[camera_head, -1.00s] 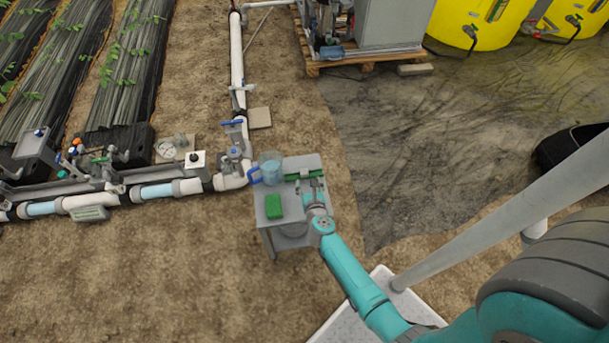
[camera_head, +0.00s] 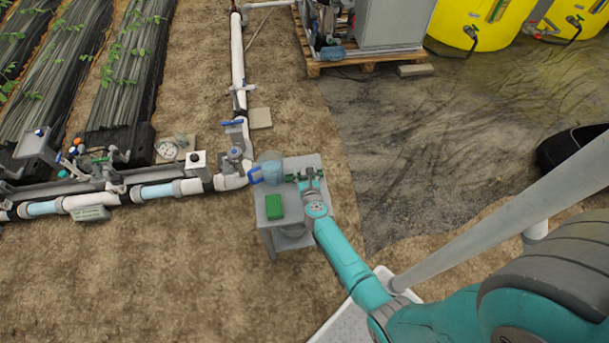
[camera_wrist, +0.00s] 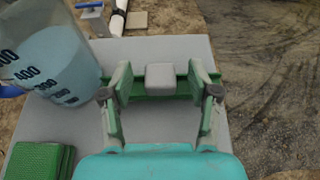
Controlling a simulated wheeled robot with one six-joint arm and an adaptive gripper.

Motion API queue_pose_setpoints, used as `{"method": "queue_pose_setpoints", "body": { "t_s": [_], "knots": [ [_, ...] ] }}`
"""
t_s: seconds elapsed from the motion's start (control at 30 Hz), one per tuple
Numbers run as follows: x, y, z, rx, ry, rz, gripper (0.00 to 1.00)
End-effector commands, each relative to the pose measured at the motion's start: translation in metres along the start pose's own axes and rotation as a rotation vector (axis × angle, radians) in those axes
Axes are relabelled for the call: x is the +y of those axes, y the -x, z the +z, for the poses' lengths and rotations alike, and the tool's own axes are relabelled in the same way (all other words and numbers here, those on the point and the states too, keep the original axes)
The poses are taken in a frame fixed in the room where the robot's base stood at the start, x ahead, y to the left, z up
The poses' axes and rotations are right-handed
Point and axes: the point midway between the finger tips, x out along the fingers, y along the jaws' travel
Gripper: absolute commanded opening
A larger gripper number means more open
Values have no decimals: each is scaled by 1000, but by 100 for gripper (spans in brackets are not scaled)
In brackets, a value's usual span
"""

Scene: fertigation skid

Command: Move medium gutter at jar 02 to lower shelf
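The green gutter (camera_wrist: 182,86) lies on the grey top of a small stand, beside a measuring jug (camera_wrist: 48,55) with blue liquid. A grey block (camera_wrist: 160,78) sits at the middle of the gutter. My gripper (camera_wrist: 162,82) is open, its fingers apart on either side of the block with gaps showing. In the head view, the gutter (camera_head: 291,178) is partly hidden by my gripper (camera_head: 310,176).
A green block (camera_head: 287,206) lies on the stand's top (camera_head: 265,226), near its front left; it also shows in the wrist view (camera_wrist: 38,160). White pipes with valves (camera_head: 236,180) run close to the stand's left. Bare soil lies in front of the stand.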

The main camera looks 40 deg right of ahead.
Motion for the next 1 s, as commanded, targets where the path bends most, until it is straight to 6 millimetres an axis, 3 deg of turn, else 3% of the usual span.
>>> {"method": "queue_pose_setpoints", "body": {
  "t_s": [0.03, 0.2, 0.23, 0.67, 1.0],
  "knots": [
    [0, 0, 0, 0, 0, 0, 45],
    [0, 0, 0, 0, 0, 0, 2],
    [0, 0, 0, 0, 0, 0, 0],
    [0, 1, 2, -1, 0, -1, 0],
    [0, 8, 20, -2, -1, -2, 0]
  ]
}}
